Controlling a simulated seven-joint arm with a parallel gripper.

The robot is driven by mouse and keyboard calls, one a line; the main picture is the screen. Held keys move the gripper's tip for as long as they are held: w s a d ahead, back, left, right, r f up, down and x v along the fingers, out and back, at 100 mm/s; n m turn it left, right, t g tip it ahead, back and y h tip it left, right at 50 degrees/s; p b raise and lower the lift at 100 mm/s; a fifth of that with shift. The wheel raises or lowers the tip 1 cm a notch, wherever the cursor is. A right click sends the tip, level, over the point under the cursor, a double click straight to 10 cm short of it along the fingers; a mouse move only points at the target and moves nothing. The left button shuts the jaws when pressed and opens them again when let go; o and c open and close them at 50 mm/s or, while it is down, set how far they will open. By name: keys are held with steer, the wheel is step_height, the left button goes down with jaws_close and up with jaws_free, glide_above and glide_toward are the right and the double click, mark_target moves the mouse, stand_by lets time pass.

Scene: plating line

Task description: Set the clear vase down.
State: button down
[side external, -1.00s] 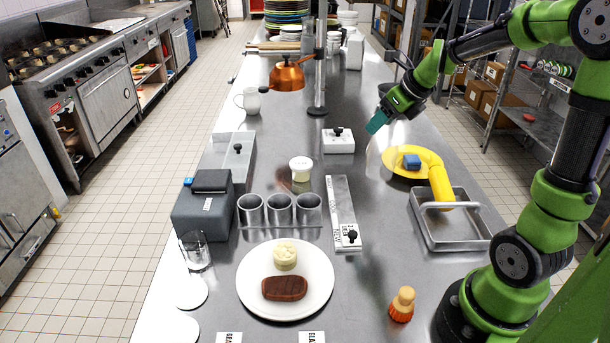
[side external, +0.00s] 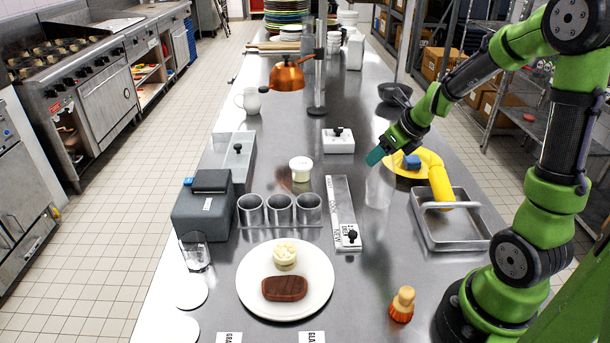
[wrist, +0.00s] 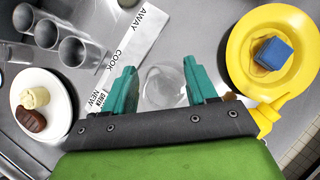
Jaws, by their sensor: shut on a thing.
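The clear vase (side external: 379,188) is a faint see-through shape over the steel counter, just below my gripper (side external: 376,156). In the wrist view the clear vase (wrist: 162,86) shows as a round glass outline between the two teal fingertips of my gripper (wrist: 160,90). My gripper is shut on it. The vase's lower edge is hard to make out, so I cannot tell whether it touches the counter.
A labelled strip (side external: 341,205) lies to the left. A white plate (side external: 250,290) holds food. Bare counter shows in front of the vase.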

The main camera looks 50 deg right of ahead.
steer(key=shift+f, duration=0.15)
steer(key=shift+c, duration=1.6)
jaws_free()
